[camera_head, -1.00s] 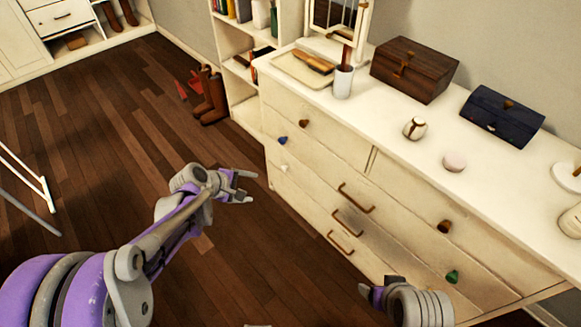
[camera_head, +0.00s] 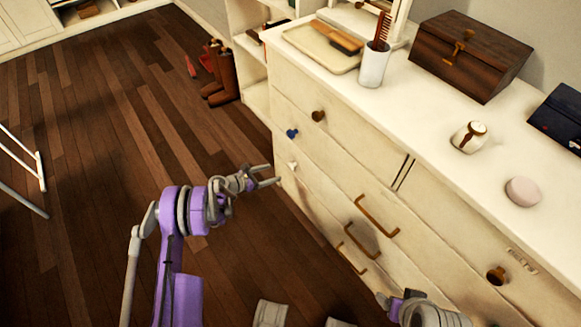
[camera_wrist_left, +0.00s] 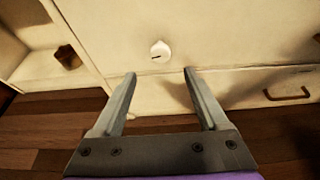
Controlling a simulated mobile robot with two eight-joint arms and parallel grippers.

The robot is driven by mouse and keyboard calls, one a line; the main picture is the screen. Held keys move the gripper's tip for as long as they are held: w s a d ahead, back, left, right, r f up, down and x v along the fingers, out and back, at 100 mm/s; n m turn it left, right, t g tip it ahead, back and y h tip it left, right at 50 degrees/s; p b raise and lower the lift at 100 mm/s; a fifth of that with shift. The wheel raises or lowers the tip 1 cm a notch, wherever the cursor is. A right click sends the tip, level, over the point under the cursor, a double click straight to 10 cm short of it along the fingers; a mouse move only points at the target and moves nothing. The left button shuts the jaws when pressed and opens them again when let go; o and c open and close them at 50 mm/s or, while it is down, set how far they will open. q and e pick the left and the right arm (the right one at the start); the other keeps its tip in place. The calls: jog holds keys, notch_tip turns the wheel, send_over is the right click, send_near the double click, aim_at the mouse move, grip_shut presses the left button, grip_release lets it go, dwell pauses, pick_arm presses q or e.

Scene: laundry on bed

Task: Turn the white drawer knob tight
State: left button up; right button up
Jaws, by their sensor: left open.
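My right gripper (camera_head: 392,299) shows only partly at the bottom, near the dresser.
The dresser (camera_head: 345,160) has several bronze handles (camera_head: 377,215) right of the knob. On its top stand a cup with a comb (camera_head: 374,62), a tray (camera_head: 310,47) and a wooden box (camera_head: 470,55).

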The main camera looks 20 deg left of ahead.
aim_at(289, 167)
pick_arm(q)
jog(key=b+x, duration=0.2)
jog(key=x, duration=0.7)
jog(key=shift+w+d+f, duration=0.15)
grip_shut()
